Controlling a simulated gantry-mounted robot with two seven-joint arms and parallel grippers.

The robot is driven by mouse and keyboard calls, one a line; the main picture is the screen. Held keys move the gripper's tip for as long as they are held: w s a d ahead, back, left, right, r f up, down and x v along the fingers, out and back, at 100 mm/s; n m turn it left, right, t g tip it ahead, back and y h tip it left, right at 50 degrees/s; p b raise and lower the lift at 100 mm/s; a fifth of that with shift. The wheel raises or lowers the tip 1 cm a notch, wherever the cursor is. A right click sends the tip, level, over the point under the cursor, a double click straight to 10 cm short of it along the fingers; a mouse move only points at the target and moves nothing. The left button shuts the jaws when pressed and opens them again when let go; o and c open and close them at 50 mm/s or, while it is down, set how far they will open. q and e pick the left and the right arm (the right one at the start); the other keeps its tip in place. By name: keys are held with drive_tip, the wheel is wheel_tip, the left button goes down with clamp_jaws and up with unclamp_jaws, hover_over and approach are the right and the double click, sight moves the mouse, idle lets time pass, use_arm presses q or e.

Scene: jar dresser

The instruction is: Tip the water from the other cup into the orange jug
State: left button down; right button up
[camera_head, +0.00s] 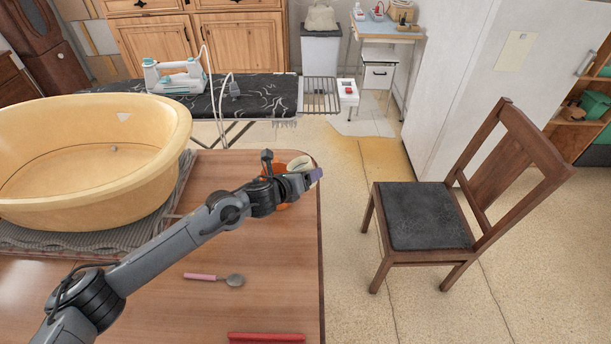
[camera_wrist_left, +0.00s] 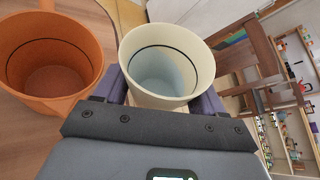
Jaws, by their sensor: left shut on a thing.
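My left gripper (camera_head: 310,178) is shut on a cream cup (camera_head: 301,162) near the right edge of the table. In the left wrist view the cup (camera_wrist_left: 196,58) sits between the fingers (camera_wrist_left: 163,92), mouth toward the camera, with a bluish inside that looks like water; its level is unclear. The orange jug (camera_head: 280,206) is mostly hidden behind my gripper in the head view. In the left wrist view the jug (camera_wrist_left: 42,103) stands open just left of the cup; no water is visible in it. My right gripper is not in view.
A large yellow basin (camera_head: 90,190) stands on a grey mat (camera_head: 30,240) at the table's left. A pink-handled spoon (camera_head: 215,279) and a red object (camera_head: 267,337) lie nearer. A wooden chair (camera_head: 425,215) stands right of the table. An ironing board (camera_head: 245,98) is behind.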

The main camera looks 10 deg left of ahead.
sight(305, 164)
use_arm(q)
drive_tip(key=shift+a+r, duration=0.1)
drive_tip(key=shift+r, duration=0.3)
drive_tip(key=shift+w+a+r+n+h+p, duration=0.25)
drive_tip(key=shift+a+r+n+h+p, duration=0.15)
drive_tip(key=shift+a+n+h+p, duration=0.25)
drive_tip(key=shift+w+a+r+n+h+p, duration=0.15)
drive_tip(key=shift+r+n+h+p, duration=0.1)
drive_tip(key=shift+r+n+p, duration=0.25)
drive_tip(key=shift+f, duration=0.2)
drive_tip(key=shift+f, duration=0.1)
